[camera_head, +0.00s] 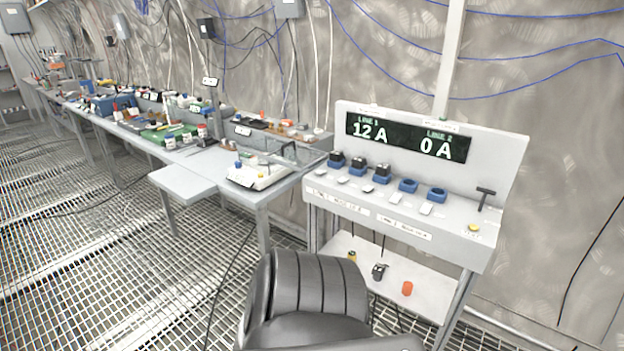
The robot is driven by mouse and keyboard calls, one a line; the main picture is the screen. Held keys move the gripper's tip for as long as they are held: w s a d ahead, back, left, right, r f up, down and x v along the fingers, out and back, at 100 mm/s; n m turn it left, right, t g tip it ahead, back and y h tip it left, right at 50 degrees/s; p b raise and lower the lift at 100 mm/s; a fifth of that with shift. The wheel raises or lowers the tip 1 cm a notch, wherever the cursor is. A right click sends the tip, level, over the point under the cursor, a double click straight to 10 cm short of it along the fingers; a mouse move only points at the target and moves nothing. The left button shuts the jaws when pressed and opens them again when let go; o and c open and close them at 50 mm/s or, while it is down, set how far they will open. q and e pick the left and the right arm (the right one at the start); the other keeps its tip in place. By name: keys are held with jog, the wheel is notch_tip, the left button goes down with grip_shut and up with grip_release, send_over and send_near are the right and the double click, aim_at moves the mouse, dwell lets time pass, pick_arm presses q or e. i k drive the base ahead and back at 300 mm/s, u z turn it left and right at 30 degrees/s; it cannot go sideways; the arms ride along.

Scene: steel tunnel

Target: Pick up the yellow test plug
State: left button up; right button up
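A small yellow object with a dark part (352,256), which may be the yellow test plug, sits at the left of the low shelf (430,289) under the console. It is too small to make out its shape clearly. A black and grey piece (378,271) and an orange cylinder (407,288) stand to its right on the same shelf. A flat round yellow piece (474,228) also shows on the right of the console (450,240), below a dark T-shaped handle (485,195). Neither of my grippers is in view.
The console display reads 12 A for line 1 and 0 A for line 2. Three black plugs (357,163) sit in blue sockets, beside two blue sockets (408,185) without plugs. A cluttered bench (185,185) runs left. Grated floor (90,250) is open there.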

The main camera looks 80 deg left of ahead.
aim_at(352, 255)
jog(key=u, duration=1.6)
jog(key=i, duration=1.25)
jog(key=z, duration=0.05)
